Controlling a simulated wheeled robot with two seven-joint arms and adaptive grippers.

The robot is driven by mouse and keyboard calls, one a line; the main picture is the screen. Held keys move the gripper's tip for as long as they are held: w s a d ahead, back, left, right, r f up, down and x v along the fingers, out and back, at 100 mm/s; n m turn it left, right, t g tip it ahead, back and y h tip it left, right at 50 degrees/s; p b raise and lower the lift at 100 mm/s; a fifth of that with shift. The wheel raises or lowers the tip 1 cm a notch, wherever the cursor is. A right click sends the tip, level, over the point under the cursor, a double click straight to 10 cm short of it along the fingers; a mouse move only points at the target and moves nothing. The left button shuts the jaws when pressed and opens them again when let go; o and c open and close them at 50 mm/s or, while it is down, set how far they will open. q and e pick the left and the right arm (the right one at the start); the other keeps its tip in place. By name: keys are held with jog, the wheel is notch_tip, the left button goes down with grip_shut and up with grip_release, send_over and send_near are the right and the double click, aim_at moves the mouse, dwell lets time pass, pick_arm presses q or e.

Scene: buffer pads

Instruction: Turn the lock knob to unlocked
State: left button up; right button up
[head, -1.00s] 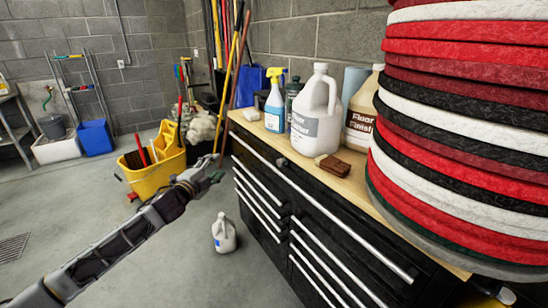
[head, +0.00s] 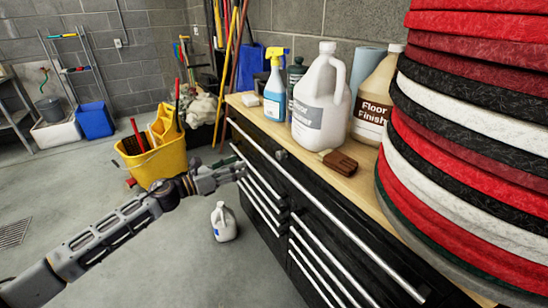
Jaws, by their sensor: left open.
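The black drawer cabinet (head: 345,215) has a wooden top and long silver handles. A small grey knob (head: 281,155) sits on its upper front edge, just below the wooden top; it looks like the lock knob, but its turn position is too small to read. My left gripper (head: 238,171) is open and empty in front of the cabinet's left end. It is left of the knob and apart from it. My right gripper is not in view.
White jugs (head: 320,95), a spray bottle (head: 275,90) and a brown brush (head: 340,163) stand or lie on the top. A tall stack of pads (head: 480,130) fills the right. A small jug (head: 223,222) and yellow bucket (head: 155,155) are on the open floor.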

pick_arm(q)
jog(key=m, duration=0.2)
jog(key=s+d+m+g, duration=0.1)
jog(key=shift+s+f+m+h, duration=0.1)
jog(key=shift+s+m+h, duration=0.05)
jog(key=shift+m+h, duration=0.2)
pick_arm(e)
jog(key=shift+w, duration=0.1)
pick_arm(q)
jog(key=shift+d, duration=0.1)
send_near(277, 157)
jog(key=shift+x, duration=1.15)
jog(key=x, duration=0.4)
jog(key=shift+s+d+r, duration=0.1)
jog(key=shift+d+r, duration=0.05)
jog(key=shift+r, duration=0.1)
jog(key=shift+x, duration=0.9)
jog(key=shift+d, duration=0.1)
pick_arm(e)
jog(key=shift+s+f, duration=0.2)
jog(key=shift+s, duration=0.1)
